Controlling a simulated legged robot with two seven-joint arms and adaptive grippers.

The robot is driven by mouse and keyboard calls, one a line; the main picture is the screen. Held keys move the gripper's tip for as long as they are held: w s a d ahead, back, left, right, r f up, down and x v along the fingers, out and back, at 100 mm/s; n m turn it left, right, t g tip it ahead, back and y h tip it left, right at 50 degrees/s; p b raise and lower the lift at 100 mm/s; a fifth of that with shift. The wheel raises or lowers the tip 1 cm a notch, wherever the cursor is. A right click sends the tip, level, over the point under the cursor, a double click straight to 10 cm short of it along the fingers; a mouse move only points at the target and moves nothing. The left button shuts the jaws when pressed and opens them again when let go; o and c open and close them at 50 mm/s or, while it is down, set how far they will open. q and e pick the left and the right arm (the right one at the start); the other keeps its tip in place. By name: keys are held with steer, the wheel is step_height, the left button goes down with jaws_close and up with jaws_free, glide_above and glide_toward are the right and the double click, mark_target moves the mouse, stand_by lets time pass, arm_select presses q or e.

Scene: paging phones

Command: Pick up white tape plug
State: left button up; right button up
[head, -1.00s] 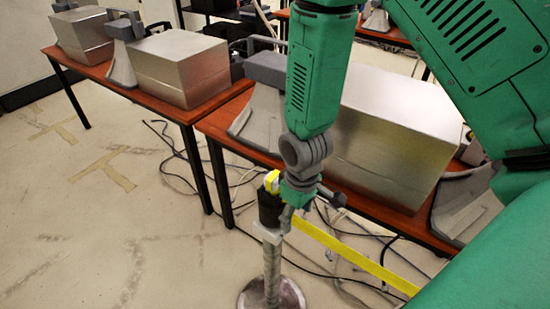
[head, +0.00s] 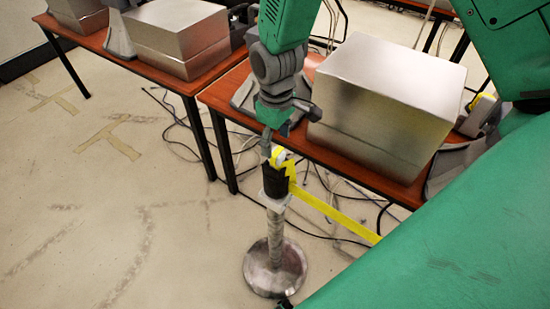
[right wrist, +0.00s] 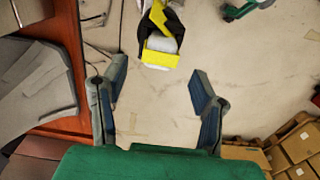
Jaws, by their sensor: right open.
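The white tape plug (head: 282,155) sits at the top of a black stanchion head (head: 274,182), with yellow tape (head: 335,214) running from it down to the right. In the right wrist view the white plug (right wrist: 162,45) shows with yellow around it, above and between the fingertips in the picture. My right gripper (head: 277,126) is just above the plug in the head view, pointing down and partly hidden by its own arm. In the right wrist view my right gripper (right wrist: 158,84) has its two fingers wide apart with nothing between them. My left gripper is not in view.
The post stands on a round metal base (head: 275,268). Behind it, a brown table (head: 225,98) carries a large metal box (head: 388,105). Cables lie on the floor under the tables. Cardboard boxes (right wrist: 295,148) show at the lower right of the wrist view. The floor at left is clear.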

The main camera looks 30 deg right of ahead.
mark_target(276, 152)
steer(key=shift+s+f, duration=0.1)
steer(key=shift+f, duration=0.35)
steer(key=f, duration=0.2)
steer(key=f+p, duration=0.1)
steer(key=f, duration=0.1)
steer(key=shift+d+f, duration=0.2)
steer(key=shift+f, duration=0.05)
steer(key=shift+c, duration=0.4)
steer(key=shift+a+r, duration=0.1)
steer(key=c, duration=1.2)
steer(key=shift+o, duration=0.2)
steer(key=shift+r, duration=0.1)
